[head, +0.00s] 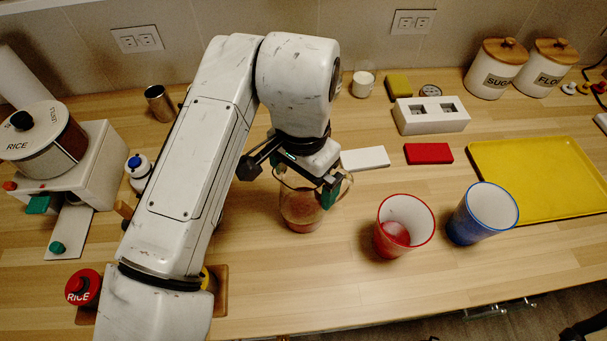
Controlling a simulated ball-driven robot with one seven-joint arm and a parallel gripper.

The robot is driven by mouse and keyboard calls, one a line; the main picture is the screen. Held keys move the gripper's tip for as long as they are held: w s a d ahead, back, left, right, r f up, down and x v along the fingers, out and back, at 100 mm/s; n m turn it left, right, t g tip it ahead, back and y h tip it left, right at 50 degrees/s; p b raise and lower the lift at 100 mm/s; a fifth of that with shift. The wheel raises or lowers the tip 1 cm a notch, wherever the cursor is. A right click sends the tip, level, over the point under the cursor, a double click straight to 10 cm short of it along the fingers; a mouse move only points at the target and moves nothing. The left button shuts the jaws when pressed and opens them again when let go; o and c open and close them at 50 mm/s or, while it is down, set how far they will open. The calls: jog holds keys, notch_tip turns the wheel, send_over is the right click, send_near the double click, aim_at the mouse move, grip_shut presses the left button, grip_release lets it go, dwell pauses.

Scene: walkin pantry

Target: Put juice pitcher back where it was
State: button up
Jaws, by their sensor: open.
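The juice pitcher (302,212) is a clear jug with a little red-brown juice in its lower part. It stands upright on the wooden counter near the middle of the head view. My gripper (300,176) is directly over and around the pitcher's top, pointing down, with its fingers spread apart and one finger at each side of the rim. Whether the fingers touch the pitcher I cannot tell. My arm and gripper hide part of the pitcher's top.
A red cup (402,226) with some juice and a blue cup (482,213) stand to the right. A yellow tray (545,178) lies beyond them. A white block (364,158) and red block (429,153) lie behind. A rice dispenser (85,165) stands at left.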

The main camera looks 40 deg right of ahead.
notch_tip(320, 180, up, 12)
jog(key=shift+r, duration=0.2)
dwell(0.4)
